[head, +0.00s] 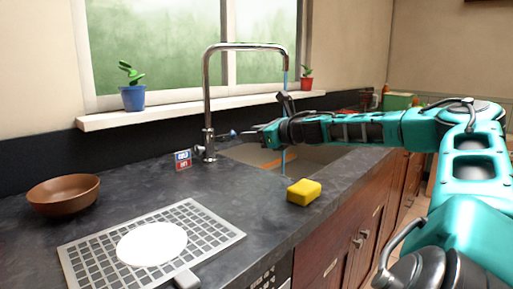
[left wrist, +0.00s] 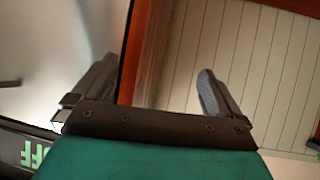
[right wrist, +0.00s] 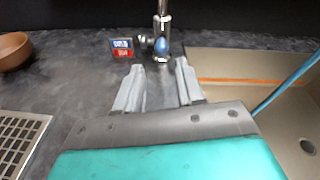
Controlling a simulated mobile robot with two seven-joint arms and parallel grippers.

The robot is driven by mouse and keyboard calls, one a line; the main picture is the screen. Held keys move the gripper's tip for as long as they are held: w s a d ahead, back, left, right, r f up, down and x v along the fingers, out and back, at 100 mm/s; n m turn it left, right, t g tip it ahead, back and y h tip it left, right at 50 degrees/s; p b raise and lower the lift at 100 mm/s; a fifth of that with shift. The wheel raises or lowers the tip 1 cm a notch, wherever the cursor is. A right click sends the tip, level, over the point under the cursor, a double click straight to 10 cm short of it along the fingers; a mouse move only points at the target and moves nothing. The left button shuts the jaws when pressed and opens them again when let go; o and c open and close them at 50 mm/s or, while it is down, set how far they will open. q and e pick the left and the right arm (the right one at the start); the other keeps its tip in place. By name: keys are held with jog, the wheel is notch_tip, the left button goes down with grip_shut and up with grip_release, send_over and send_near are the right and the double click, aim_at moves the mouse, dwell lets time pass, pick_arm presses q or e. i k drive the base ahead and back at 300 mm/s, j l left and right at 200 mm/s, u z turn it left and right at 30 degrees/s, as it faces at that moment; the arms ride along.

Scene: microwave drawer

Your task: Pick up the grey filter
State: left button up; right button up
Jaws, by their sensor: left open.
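A flat grey grid with square openings, which looks like the grey filter (head: 215,228), lies on the dark counter in the head view. A white round plate (head: 152,244) covers its middle. Its edge also shows at the left of the right wrist view (right wrist: 22,142). My right gripper (head: 256,133) is in front of the tap, away from the grid. Its fingers (right wrist: 158,78) stand a little apart with nothing between them. My left gripper (left wrist: 150,92) is open and empty, facing a panelled surface; it is not in the head view.
The tap (head: 208,110) runs blue water into the sink (head: 310,157). A yellow sponge (head: 304,191) lies at the counter's front edge. A brown bowl (head: 63,194) stands at the left. A small red and blue sign (head: 183,160) stands near the tap. Potted plants are on the sill (head: 180,112).

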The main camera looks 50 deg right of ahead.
aim_at(91, 261)
jog(key=k+j, duration=0.15)
jog(key=k, duration=0.85)
